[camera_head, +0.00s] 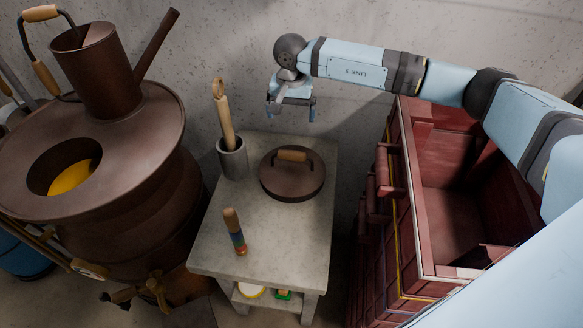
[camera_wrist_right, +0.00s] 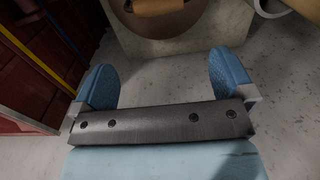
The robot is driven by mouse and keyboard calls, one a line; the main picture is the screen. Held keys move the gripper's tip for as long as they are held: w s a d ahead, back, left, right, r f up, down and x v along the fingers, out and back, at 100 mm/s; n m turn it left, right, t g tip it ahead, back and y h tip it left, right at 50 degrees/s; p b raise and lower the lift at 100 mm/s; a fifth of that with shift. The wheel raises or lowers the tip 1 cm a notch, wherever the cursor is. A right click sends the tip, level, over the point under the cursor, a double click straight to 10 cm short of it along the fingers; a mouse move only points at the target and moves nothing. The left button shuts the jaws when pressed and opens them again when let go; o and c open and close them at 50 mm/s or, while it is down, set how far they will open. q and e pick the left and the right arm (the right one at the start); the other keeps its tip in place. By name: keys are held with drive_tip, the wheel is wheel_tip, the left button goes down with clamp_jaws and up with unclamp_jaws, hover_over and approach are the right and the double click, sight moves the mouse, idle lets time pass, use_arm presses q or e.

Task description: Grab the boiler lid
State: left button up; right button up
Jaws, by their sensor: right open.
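The boiler lid (camera_head: 292,184) is a round dark brown disc with a light wooden handle (camera_head: 292,156). It lies flat on the grey stand (camera_head: 215,250). My right gripper (camera_head: 291,112) is above and behind the lid, beyond the stand's back edge. Its two blue fingers are apart with nothing between them in the right wrist view (camera_wrist_right: 162,85). There the lid (camera_wrist_right: 165,22) and part of its handle (camera_wrist_right: 158,6) show at the top edge, beyond the fingertips. My left gripper is not in view.
The brown boiler (camera_head: 120,160) with an opening in its top stands left. A grey cup (camera_head: 233,160) with a wooden-handled tool and a striped-handled object (camera_head: 235,232) are on the stand. A red wooden cart (camera_head: 412,200) stands right. A wall is behind.

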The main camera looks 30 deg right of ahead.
drive_tip(key=f, duration=0.1)
drive_tip(key=p, duration=0.2)
hover_over(292, 152)
wheel_tip(292, 152, down, 7)
drive_tip(key=shift+w+f, duration=0.1)
drive_tip(key=shift+f, duration=0.05)
wheel_tip(292, 152, down, 4)
drive_tip(key=shift+f+p, duration=0.1)
drive_tip(key=shift+p, duration=0.4)
drive_tip(key=shift+f, duration=0.5)
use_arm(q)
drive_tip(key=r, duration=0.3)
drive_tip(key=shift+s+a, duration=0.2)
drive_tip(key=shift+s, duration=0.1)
use_arm(e)
drive_tip(key=c, duration=1.1)
